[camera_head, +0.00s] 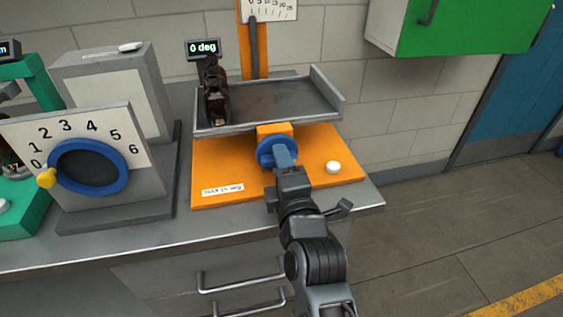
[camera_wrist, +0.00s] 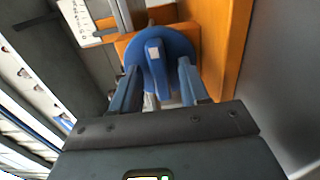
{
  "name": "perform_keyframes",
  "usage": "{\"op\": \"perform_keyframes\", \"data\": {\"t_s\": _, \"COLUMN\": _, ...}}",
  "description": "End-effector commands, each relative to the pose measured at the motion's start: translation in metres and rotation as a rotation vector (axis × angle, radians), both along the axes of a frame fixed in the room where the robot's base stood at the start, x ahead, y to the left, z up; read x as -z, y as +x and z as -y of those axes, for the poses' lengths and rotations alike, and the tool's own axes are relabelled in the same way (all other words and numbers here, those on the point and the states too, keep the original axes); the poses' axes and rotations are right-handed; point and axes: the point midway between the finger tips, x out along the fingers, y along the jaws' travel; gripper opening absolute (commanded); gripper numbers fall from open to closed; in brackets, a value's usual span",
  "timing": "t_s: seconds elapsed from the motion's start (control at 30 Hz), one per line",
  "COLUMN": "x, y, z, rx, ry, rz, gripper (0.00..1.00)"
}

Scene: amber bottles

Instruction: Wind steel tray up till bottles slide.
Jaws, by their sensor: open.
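The steel tray (camera_head: 268,100) sits level above an orange base (camera_head: 312,160), and its display (camera_head: 203,48) reads 0 deg. Dark amber bottles (camera_head: 216,98) stand close together at the tray's left end; their exact number is hard to tell. A blue knob (camera_head: 266,152) is on the orange block at the front of the tray. My gripper (camera_head: 285,152) is at the knob. In the wrist view my gripper (camera_wrist: 158,85) is open, with one finger on each side of the blue knob (camera_wrist: 158,52). I cannot tell whether the fingers touch it.
A grey box with a numbered dial (camera_head: 90,165) stands left of the orange base. A white button (camera_head: 333,167) is on the base at right. A tilt scale (camera_head: 270,10) stands behind the tray. A green cabinet (camera_head: 450,28) hangs at upper right. Drawer handles are below the counter.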

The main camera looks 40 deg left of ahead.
Motion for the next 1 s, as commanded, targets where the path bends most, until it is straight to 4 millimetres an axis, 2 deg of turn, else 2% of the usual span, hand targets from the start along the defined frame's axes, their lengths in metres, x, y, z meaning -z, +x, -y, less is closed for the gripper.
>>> {"op": "perform_keyframes", "data": {"t_s": 0.23, "x": 0.0002, "y": 0.0005, "z": -0.0005, "rx": 0.000, "ry": 0.000, "rz": 0.000, "gripper": 0.45}}
{"op": "perform_keyframes", "data": {"t_s": 0.7, "x": 0.0004, "y": 0.0004, "z": -0.0003, "rx": 0.000, "ry": -0.001, "rz": -0.001, "gripper": 0.00}}
{"op": "perform_keyframes", "data": {"t_s": 1.0, "x": 0.0008, "y": 0.0004, "z": -0.0002, "rx": 0.000, "ry": 0.006, "rz": -0.008, "gripper": 0.00}}
